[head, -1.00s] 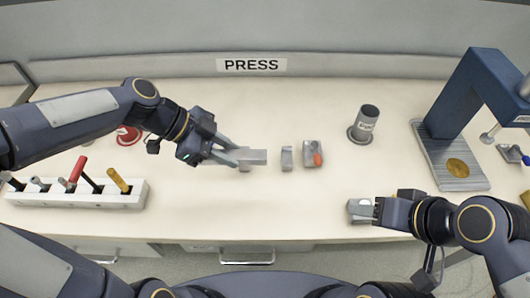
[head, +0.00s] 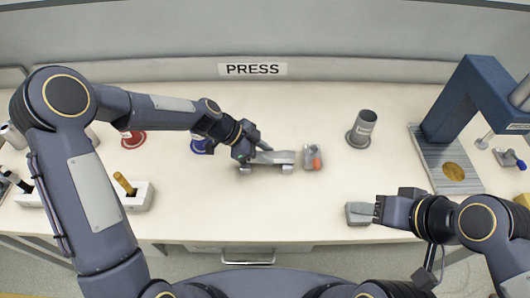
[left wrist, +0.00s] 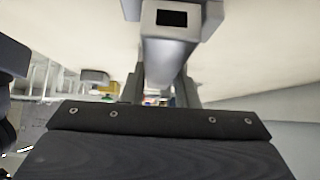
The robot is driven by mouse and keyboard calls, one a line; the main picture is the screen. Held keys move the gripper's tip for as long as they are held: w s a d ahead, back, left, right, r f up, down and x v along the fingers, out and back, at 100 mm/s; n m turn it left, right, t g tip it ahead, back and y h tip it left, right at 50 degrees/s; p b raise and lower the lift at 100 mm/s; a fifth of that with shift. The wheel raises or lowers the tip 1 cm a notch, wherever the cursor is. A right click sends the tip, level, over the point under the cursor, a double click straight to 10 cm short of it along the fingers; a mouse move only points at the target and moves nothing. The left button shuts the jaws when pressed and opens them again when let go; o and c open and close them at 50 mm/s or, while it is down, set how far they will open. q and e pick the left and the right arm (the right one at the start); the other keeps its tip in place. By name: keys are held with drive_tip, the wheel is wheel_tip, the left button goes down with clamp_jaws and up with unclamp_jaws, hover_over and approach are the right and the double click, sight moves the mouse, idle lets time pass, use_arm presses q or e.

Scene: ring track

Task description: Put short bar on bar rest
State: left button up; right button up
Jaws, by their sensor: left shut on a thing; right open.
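The short bar (head: 272,157) is a light grey bar, held level by my left gripper (head: 256,151) near its left end. My left gripper is shut on it. The bar lies over the bar rest, two small grey supports, one at the left (head: 245,169) and one at the right (head: 288,170). I cannot tell whether the bar touches them. In the left wrist view the grey bar (left wrist: 165,62) shows between the fingers, partly hidden by the gripper body. My right gripper (head: 376,210) is open at the front right, beside a small grey block (head: 358,214).
A grey block with an orange part (head: 313,158) stands just right of the supports. A blue press (head: 465,115) is at the right, and a white tool rack (head: 138,196) at the left, partly behind my left arm. The front middle is clear.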

use_arm(q)
drive_tip(key=shift+f, duration=0.35)
drive_tip(key=o, duration=1)
drive_tip(key=shift+o, duration=0.2)
drive_tip(key=b+v, duration=0.1)
drive_tip(key=v, duration=1.1)
drive_tip(key=shift+r, duration=0.15)
drive_tip(key=s+a+r+n+t+y, duration=0.3)
drive_tip(key=s+a+r+n, duration=0.3)
drive_tip(key=s+a+n, duration=0.4)
drive_tip(key=s+a+n+t+y, duration=0.2)
drive_tip(key=s+n, duration=0.7)
drive_tip(key=s, duration=0.5)
drive_tip(key=shift+f+n+t, duration=0.3)
drive_tip(key=shift+f+n, duration=0.1)
drive_tip(key=shift+f, duration=0.1)
